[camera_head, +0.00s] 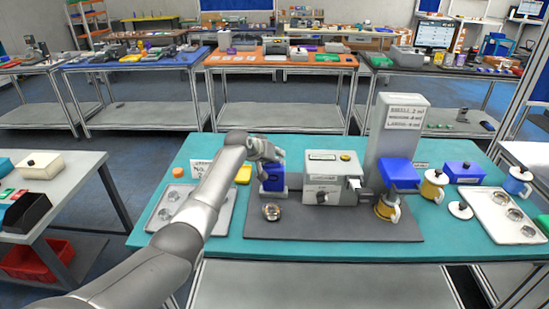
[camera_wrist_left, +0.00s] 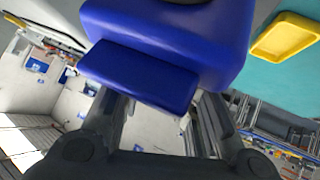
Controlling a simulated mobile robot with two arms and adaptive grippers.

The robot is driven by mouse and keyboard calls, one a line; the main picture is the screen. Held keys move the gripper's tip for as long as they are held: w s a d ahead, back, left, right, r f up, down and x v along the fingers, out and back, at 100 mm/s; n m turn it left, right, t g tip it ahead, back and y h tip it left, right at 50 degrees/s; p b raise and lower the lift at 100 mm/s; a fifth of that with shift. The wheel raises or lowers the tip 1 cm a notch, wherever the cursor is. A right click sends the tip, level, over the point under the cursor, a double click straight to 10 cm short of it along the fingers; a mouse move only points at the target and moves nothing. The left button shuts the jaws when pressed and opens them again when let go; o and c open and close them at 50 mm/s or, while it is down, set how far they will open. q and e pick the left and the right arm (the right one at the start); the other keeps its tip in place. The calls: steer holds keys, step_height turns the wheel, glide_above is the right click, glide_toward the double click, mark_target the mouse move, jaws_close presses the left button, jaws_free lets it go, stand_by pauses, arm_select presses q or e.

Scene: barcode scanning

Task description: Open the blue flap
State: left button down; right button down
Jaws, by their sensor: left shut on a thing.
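In the wrist view, the blue flap (camera_wrist_left: 140,75) is a flat rectangular plate in front of a larger blue box (camera_wrist_left: 175,30). The same blue box (camera_head: 272,180) stands on the grey mat at the left of the white machine in the head view, partly hidden by my gripper. My left gripper (camera_head: 270,157) is at the upper part of this box. In the wrist view its fingers (camera_wrist_left: 165,105) are on both sides of the flap and shut on it. How far the flap is tilted is hard to tell. My right gripper is not in view.
A white machine (camera_head: 330,178) stands right of the blue box, close to my gripper. A round metal dish (camera_head: 271,212) sits in front. A blue-topped unit with a yellow mug (camera_head: 387,209) is farther right. A yellow tray (camera_head: 243,174) lies left. The mat's front (camera_head: 330,228) is clear.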

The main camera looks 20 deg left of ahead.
arm_select(q)
steer(key=shift+s+a+f, duration=0.15)
steer(key=shift+s+f, duration=0.1)
steer(key=shift+f, duration=0.45)
steer(key=c, duration=1.3)
jaws_free()
steer(key=shift+w+f, duration=0.1)
steer(key=shift+o, duration=0.8)
steer(key=shift+w+a+f, duration=0.1)
steer(key=shift+w+a, duration=0.05)
steer(key=shift+w, duration=0.15)
steer(key=shift+r, duration=0.2)
steer(key=shift+s+r, duration=0.15)
steer(key=shift+r, duration=0.1)
steer(key=v, duration=1.1)
steer(key=shift+s+r, duration=0.15)
